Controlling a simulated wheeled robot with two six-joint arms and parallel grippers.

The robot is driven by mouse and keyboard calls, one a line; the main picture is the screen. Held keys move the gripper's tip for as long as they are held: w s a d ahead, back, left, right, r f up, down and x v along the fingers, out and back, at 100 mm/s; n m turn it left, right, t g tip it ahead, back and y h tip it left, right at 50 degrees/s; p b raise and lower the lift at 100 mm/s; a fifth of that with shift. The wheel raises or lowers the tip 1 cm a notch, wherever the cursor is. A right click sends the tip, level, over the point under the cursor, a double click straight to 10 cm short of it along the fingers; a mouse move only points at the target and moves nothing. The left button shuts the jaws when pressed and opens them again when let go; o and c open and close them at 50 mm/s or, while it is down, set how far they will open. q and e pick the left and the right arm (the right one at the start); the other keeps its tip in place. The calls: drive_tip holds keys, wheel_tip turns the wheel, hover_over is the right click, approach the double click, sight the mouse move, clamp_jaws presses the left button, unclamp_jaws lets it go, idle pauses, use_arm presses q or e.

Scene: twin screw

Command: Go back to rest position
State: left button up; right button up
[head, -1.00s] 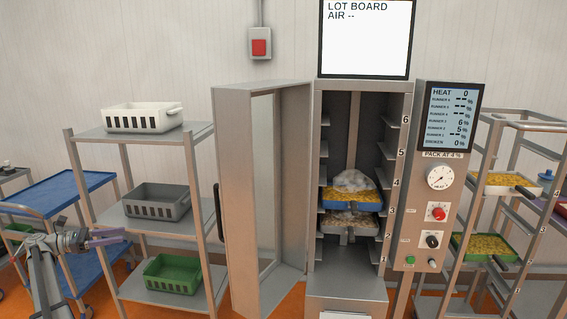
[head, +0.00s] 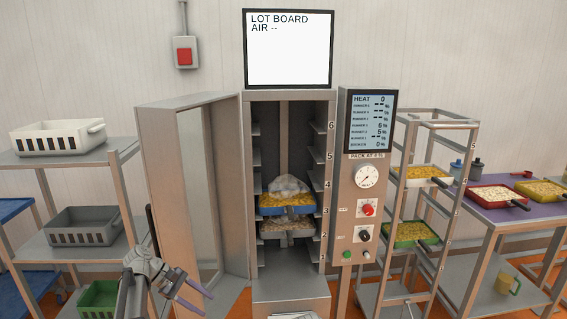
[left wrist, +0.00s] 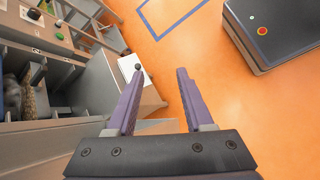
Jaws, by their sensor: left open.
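My left gripper (head: 196,293) is low in the head view, in front of the open cabinet door. In the left wrist view its two purple fingers (left wrist: 159,88) are apart with nothing between them. The tall cabinet (head: 287,96) stands open in the middle of the head view. Inside it, a blue tray (head: 285,211) of yellow pieces sits above another tray (head: 286,233), with pale steam-like puffs over both. My right gripper shows in neither view.
The open door (head: 185,180) stands left of the cabinet. A shelf rack (head: 118,146) with white, grey and green baskets is at left. A tray rack (head: 432,180) and a purple-topped table (head: 490,214) are at right. Orange floor shows in the left wrist view.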

use_arm(q)
drive_tip(key=s+d+f+m+y+p, duration=0.2)
drive_tip(key=s+d+m+y, duration=0.8)
drive_tip(key=s+d+m, duration=0.6)
drive_tip(key=s+d+p, duration=0.1)
drive_tip(key=s+d, duration=0.2)
drive_tip(key=s, duration=0.2)
drive_tip(key=shift+d+g+p, duration=0.3)
drive_tip(key=shift+d+p, duration=0.1)
drive_tip(key=shift+d, duration=0.1)
